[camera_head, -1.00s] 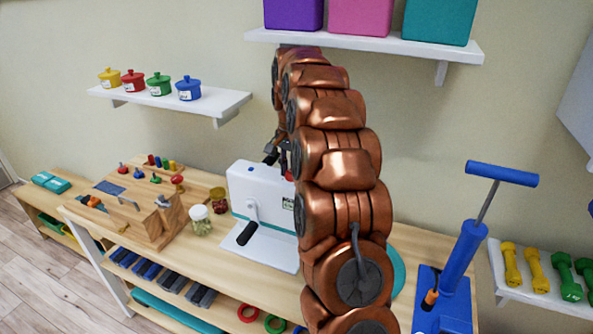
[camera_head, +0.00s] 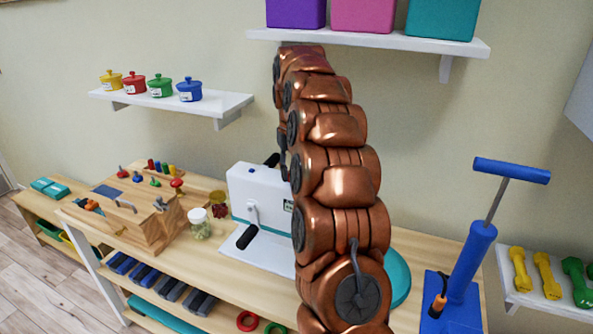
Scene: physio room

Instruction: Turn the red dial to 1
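No red dial with numbers can be made out.
A clear jar (camera_head: 199,224) and a dark red jar (camera_head: 219,205) stand between box and machine. A blue pump (camera_head: 466,262) stands at the table's right. A shelf (camera_head: 420,42) with coloured bins hangs above the arm; another with small pots (camera_head: 189,89) hangs left.

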